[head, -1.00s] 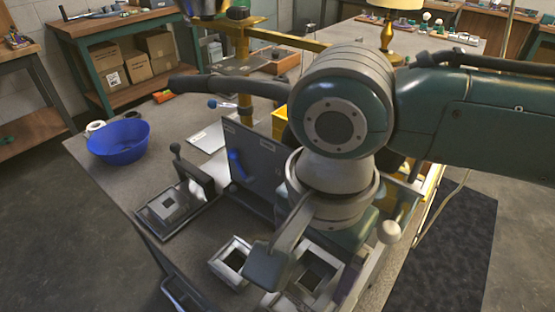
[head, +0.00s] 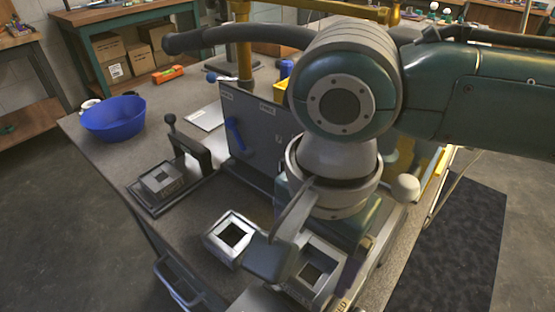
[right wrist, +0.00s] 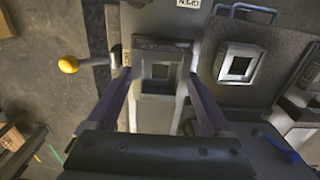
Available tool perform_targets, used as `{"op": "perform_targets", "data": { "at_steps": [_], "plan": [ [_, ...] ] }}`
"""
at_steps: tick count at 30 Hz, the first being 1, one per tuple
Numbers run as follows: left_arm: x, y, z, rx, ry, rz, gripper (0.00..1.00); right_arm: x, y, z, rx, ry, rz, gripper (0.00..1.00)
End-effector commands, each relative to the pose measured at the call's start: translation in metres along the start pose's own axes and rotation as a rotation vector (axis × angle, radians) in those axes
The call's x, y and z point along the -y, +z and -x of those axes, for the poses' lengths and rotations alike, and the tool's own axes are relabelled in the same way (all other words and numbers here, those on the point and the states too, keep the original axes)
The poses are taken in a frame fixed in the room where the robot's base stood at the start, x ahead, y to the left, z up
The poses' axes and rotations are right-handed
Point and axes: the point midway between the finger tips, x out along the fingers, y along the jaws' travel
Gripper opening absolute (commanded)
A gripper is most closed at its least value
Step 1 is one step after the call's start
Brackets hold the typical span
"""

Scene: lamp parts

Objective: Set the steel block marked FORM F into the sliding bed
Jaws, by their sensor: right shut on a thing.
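My right gripper (head: 312,262) is shut on a square steel block (head: 318,258) with a dark square opening. In the right wrist view my right gripper (right wrist: 159,77) has one purple finger on each side of the block (right wrist: 160,86). A pale metal rail, seemingly the sliding bed (right wrist: 158,116), shows below it; I cannot tell whether the block rests in it or hangs just above. A second similar block (head: 232,237) stands on the table to the left, also in the wrist view (right wrist: 240,65). I cannot read FORM F on either. My left gripper is out of view.
A fixture with a black-knobbed lever (head: 190,145) holds another square piece (head: 161,180). A grey upright panel with a blue handle (head: 235,133) stands behind. A blue bowl (head: 115,118) is at the far left. A yellow-knobbed lever (right wrist: 68,64) is beside the rail.

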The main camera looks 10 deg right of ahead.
Motion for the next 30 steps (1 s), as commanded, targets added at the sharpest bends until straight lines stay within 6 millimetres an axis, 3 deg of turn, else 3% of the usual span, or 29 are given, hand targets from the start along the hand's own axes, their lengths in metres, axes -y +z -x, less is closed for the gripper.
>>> {"op": "perform_targets", "data": {
  "at_steps": [30],
  "plan": [
    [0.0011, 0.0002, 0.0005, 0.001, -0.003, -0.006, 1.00, 0.0000, 0.0000, -0.0085, 0.000, 0.000, 0.000, 0.00]
  ]
}}
